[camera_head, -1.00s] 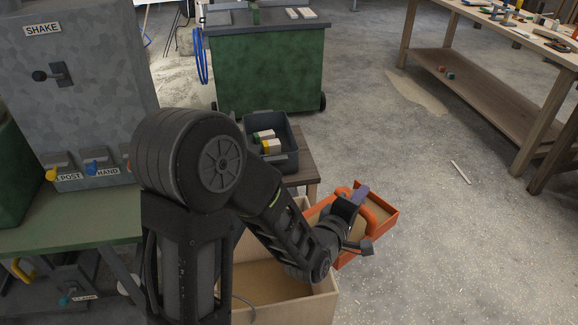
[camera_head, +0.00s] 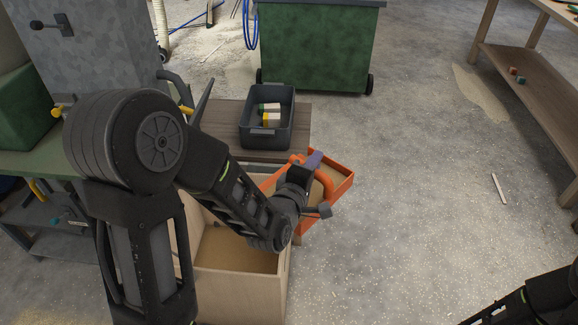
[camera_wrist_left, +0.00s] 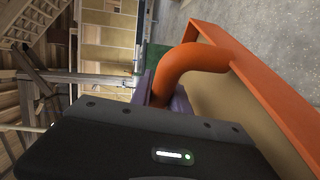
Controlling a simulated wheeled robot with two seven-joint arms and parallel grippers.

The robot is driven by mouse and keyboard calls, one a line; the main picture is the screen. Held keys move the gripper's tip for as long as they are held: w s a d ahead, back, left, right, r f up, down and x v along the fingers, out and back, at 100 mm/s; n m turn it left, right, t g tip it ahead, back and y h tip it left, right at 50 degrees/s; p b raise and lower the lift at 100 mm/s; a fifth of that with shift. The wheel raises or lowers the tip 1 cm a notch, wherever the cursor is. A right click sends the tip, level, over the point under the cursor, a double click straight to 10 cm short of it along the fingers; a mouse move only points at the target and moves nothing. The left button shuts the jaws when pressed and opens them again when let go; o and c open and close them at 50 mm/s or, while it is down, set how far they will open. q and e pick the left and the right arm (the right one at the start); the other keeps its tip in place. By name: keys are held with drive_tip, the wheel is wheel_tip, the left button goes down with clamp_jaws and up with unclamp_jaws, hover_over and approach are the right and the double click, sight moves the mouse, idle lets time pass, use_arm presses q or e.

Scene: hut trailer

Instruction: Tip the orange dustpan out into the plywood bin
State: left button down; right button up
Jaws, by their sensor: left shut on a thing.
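The orange dustpan (camera_head: 337,197) is held in the air at the right back of the plywood bin (camera_head: 240,298). Tan material covers its inside, and the pan looks roughly level in the head view. My left gripper (camera_head: 313,163), with purple fingers, is shut on the dustpan's curved handle. The wrist view shows the handle (camera_wrist_left: 196,57) and an orange side wall (camera_wrist_left: 250,68) close up, with tan material beside it. The open plywood bin shows a tan inside; my left arm hides part of it. My right gripper is not in view; part of that arm shows at bottom right.
A dark grey tub (camera_head: 267,140) with several blocks stands on a low wooden table (camera_head: 225,115) behind the bin. A green cabinet on wheels (camera_head: 315,45) is farther back. A wooden workbench (camera_head: 530,90) stands at right. The floor between is mostly open.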

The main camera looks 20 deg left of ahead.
sight(286, 166)
use_arm(q)
drive_tip(key=w+a+f+n+y+b, duration=0.1)
drive_tip(key=w+a+f+y+b, duration=0.1)
drive_tip(key=w+a+f+n+y+b, duration=0.2)
drive_tip(key=w+a+f+b, duration=0.1)
drive_tip(key=shift+w+a+f+g, duration=0.2)
drive_tip(key=shift+w+a+g, duration=0.05)
drive_tip(key=shift+g, duration=0.05)
drive_tip(key=a+f+n+y+b, duration=0.1)
drive_tip(key=f, duration=0.1)
drive_tip(key=w+a+f+n+g+y+b, duration=0.1)
drive_tip(key=a+f+y, duration=0.1)
drive_tip(key=w+a+f+n+g+y+b, duration=0.1)
drive_tip(key=a+f+n+y, duration=0.1)
drive_tip(key=shift+w+f+b, duration=0.25)
drive_tip(key=shift+f+b, duration=0.15)
drive_tip(key=shift+a+g+y, duration=0.15)
drive_tip(key=shift+g+y, duration=0.15)
